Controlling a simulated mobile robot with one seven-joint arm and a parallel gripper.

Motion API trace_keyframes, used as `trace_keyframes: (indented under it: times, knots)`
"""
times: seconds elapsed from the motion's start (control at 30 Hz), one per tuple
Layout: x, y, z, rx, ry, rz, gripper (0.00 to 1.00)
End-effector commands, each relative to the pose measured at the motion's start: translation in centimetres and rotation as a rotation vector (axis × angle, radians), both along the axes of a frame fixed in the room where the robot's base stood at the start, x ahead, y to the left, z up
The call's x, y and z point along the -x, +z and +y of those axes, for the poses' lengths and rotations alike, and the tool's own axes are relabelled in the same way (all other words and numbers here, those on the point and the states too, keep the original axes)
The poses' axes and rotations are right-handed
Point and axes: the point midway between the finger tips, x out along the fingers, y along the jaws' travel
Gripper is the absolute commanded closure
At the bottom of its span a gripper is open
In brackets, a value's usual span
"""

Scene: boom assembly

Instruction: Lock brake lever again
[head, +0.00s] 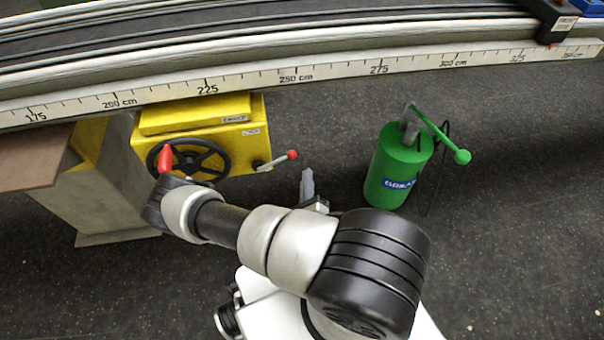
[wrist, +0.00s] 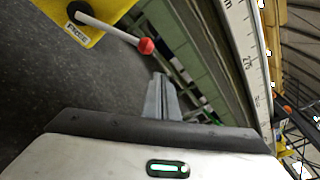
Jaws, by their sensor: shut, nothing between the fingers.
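The brake lever (head: 276,160) is a pale rod with a red ball knob. It sticks out to the right and slightly up from the yellow box (head: 200,125). In the wrist view the lever (wrist: 112,30) runs from a black hub on the yellow box to its red knob. My gripper (head: 307,183) is shut and empty, to the right of the knob and a little below it in the head view. In the wrist view the shut fingers (wrist: 160,90) point up the picture, just below and right of the knob, apparently not touching it.
A black handwheel (head: 188,160) with a red handle (head: 165,158) is on the yellow box, left of the lever. A long rail with a ruler scale (head: 290,75) passes overhead. A green pump canister (head: 398,165) stands at the right. Floor lies between box and canister.

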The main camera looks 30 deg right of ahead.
Motion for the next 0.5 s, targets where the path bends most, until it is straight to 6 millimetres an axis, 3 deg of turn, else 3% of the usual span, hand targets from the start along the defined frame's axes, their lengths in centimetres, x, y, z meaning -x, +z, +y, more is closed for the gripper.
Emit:
trace_keyframes:
  times: [0.03,0.1,0.23,0.5]
  knots:
    - [0.6,-1.7,0.0,0.015,0.038,0.034,1.00]
    - [1.0,-2.8,0.0,0.025,0.072,0.063,1.00]
    - [0.9,-3.5,-0.1,0.030,0.093,0.080,1.00]
    - [-3.2,-4.2,-2.0,0.027,0.089,0.077,1.00]
